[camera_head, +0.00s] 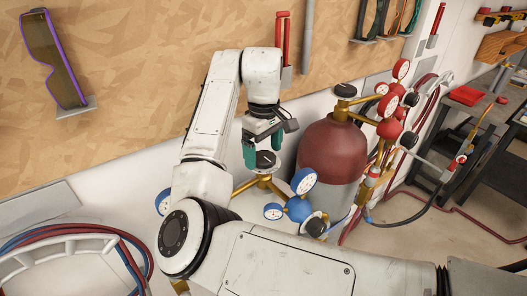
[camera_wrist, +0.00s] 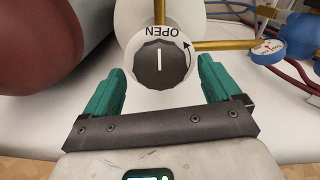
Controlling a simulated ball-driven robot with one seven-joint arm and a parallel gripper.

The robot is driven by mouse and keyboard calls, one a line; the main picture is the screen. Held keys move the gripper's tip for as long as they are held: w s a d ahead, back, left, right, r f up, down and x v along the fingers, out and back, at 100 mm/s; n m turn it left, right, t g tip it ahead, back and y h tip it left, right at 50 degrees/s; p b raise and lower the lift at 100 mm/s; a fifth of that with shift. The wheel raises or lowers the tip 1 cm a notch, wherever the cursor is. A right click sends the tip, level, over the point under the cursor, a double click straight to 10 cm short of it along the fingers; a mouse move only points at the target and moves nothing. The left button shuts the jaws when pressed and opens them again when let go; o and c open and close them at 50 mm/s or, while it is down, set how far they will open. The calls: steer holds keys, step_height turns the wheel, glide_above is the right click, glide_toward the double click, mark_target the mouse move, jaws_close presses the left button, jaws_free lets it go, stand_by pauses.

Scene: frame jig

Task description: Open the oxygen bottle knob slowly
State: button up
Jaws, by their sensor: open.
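The oxygen bottle knob (camera_wrist: 161,64) is a dark ribbed dial with a white line and an "OPEN" label and arrow beside it. It also shows in the head view (camera_head: 265,160) on top of a brass valve (camera_head: 263,180). My gripper (camera_wrist: 161,80) has teal fingers, spread apart on either side of the knob, with a gap visible on both sides. In the head view my gripper (camera_head: 264,147) points down over the knob. The bottle under the valve is mostly hidden by my arm in the head view.
A red-topped cylinder (camera_head: 333,148) with its own black knob (camera_head: 346,90) stands just right of my gripper. Blue gauges (camera_head: 304,181) sit close by on the right. Red gauges (camera_head: 389,104) and hoses are farther right. A wooden wall board (camera_head: 130,80) lies behind.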

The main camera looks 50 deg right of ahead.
mark_target(264, 157)
step_height(264, 157, up, 10)
steer(key=shift+b, duration=0.3)
stand_by(0.7)
